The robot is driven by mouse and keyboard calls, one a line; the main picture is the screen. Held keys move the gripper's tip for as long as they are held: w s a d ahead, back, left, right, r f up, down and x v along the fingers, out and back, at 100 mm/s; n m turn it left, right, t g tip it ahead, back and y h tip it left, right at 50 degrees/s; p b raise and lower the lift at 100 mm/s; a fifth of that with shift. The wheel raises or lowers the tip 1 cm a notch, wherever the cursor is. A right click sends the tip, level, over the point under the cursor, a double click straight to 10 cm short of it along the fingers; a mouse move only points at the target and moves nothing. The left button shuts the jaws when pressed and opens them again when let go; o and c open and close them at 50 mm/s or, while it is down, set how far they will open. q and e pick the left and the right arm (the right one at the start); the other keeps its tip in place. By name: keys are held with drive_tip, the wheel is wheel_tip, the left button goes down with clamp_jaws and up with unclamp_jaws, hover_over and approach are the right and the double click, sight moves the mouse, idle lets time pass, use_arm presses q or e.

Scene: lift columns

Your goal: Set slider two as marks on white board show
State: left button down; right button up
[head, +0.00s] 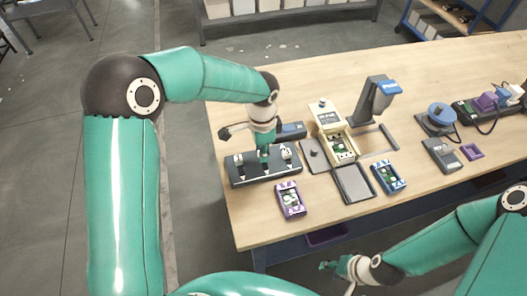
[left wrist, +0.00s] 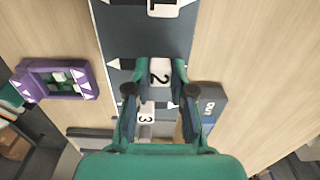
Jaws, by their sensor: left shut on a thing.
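A dark slider panel (head: 262,180) lies near the table's left edge; the left wrist view shows it close up (left wrist: 150,40). Its white numbered caps are slider one (left wrist: 165,8), slider two (left wrist: 159,73) and slider three (left wrist: 146,115). My left gripper (head: 264,153) points down over the panel's middle. In the left wrist view its fingers (left wrist: 160,70) are shut on slider two's cap, one on each side. My right gripper (head: 330,265) hangs in front of the table; its jaw state is unclear. I cannot make out the white board's marks.
A purple-framed module (head: 290,200) stands in front of the panel. A dark tray (head: 353,183), a blue module (head: 388,177) and a beige device (head: 326,117) stand to the right. A dark blue box (left wrist: 211,104) sits just behind the panel. The table's front left corner is bare.

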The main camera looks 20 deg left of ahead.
use_arm(q)
drive_tip(key=c, duration=1)
unclamp_jaws()
drive_tip(key=shift+w+a, duration=0.2)
drive_tip(key=shift+w, duration=0.1)
drive_tip(key=shift+d, duration=0.1)
drive_tip(key=shift+s+r, duration=0.1)
drive_tip(key=shift+r, duration=0.1)
wheel_tip(320, 180, up, 12)
drive_tip(key=shift+f, duration=0.2)
